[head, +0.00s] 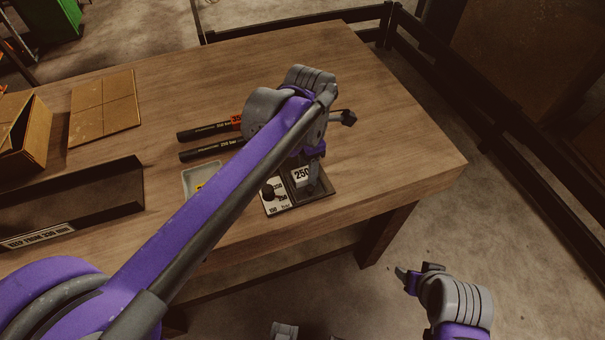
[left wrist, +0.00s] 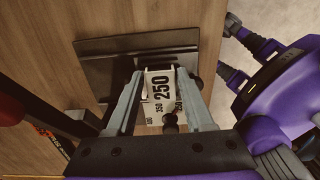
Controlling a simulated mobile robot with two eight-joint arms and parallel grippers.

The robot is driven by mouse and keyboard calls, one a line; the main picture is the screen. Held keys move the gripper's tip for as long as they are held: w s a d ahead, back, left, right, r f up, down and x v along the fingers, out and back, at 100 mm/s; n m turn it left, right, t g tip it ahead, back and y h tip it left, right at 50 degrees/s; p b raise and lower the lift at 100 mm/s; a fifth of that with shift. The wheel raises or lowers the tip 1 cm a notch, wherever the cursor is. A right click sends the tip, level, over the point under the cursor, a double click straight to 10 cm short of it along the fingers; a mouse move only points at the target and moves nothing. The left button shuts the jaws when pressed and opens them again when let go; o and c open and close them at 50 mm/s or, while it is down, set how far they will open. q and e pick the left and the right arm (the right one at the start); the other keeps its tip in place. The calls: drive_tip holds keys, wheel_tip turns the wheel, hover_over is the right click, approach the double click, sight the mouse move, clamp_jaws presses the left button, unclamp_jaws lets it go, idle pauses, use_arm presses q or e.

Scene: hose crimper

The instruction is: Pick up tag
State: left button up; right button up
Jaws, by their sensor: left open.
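The tag is a small white block marked 250 (head: 302,175) in the dark right part of a shallow tray (head: 318,196) near the table's front edge. My left gripper (head: 312,176) reaches down over it, its wrist hiding part of the tray. In the left wrist view the tag (left wrist: 160,84) sits between the two open grey fingers (left wrist: 165,78); contact on either side is not clear. A scale card with 350, 250 and 150 bar and a black knob (head: 268,192) lies beside it. My right gripper (head: 418,272) is beyond the table's front edge, away from the tag.
Two black hoses (head: 205,132) lie behind my left arm. A small light tray (head: 188,180) with something yellow is left of the tag. The table's right side is clear.

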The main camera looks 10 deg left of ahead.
use_arm(q)
drive_tip(key=shift+f, duration=0.2)
clamp_jaws()
drive_tip(key=shift+r, duration=0.1)
